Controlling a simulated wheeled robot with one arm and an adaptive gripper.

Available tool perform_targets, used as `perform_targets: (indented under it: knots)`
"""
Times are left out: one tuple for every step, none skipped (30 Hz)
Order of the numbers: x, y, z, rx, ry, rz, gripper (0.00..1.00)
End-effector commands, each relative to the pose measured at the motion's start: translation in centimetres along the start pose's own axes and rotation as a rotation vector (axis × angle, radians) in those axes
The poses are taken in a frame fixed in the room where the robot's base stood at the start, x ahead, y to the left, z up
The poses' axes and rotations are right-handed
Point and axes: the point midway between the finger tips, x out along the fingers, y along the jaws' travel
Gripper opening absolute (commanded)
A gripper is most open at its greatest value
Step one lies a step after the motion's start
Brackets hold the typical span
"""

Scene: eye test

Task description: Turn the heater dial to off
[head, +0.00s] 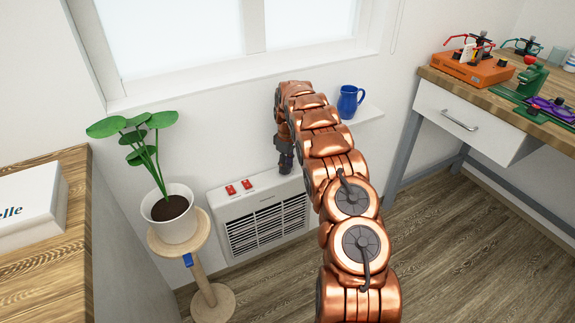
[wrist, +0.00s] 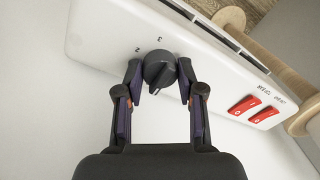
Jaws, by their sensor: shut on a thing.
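The heater (head: 262,217) is a white wall unit with a dark front grille, low under the window. It also shows in the wrist view (wrist: 115,35), where its top panel carries the dark round dial (wrist: 159,69) with a raised grip bar. Small marks, among them a "2" and a "3", stand beside the dial. My gripper (wrist: 160,80) has its two fingers on either side of the dial and is shut on it. In the head view my gripper (head: 286,162) reaches down to the right end of the heater top, and the dial is hidden there.
Two red rocker switches (head: 238,187) sit on the heater top, left of my gripper. A potted plant (head: 168,207) on a wooden stand (head: 203,242) is close at the heater's left. A blue jug (head: 349,101) stands on a small shelf behind my arm. A workbench (head: 450,85) is at right.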

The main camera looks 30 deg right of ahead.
Motion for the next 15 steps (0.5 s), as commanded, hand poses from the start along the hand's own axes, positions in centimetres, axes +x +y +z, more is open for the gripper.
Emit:
perform_targets:
  knots:
    - [0.23, -0.04, 0.34, 0.002, -0.007, -0.006, 0.03]
    - [0.23, -0.04, 0.34, 0.003, -0.007, -0.006, 0.03]
    - [0.23, -0.04, 0.34, 0.003, -0.007, -0.006, 0.03]
    - [0.24, -0.04, 0.34, 0.003, -0.007, -0.006, 0.03]
    - [0.24, -0.04, 0.34, 0.003, -0.007, -0.006, 0.03]
    - [0.24, -0.04, 0.34, 0.003, -0.007, -0.006, 0.03]
    - [0.24, -0.04, 0.34, 0.003, -0.007, -0.006, 0.39]
    - [0.23, -0.04, 0.33, 0.003, -0.007, -0.005, 0.42]
    - [0.22, -0.04, 0.30, 0.003, -0.006, -0.005, 0.46]
    - [0.20, -0.03, 0.26, 0.003, -0.006, -0.004, 0.49]
    - [0.18, -0.04, 0.22, 0.002, -0.005, -0.004, 0.52]
    - [0.16, -0.05, 0.18, 0.002, -0.005, -0.004, 0.56]
    - [0.15, -0.06, 0.16, 0.002, -0.004, -0.003, 0.60]
    - [0.14, -0.05, 0.13, 0.001, -0.004, -0.003, 0.63]
    - [0.13, -0.05, 0.12, 0.001, -0.003, -0.003, 0.63]
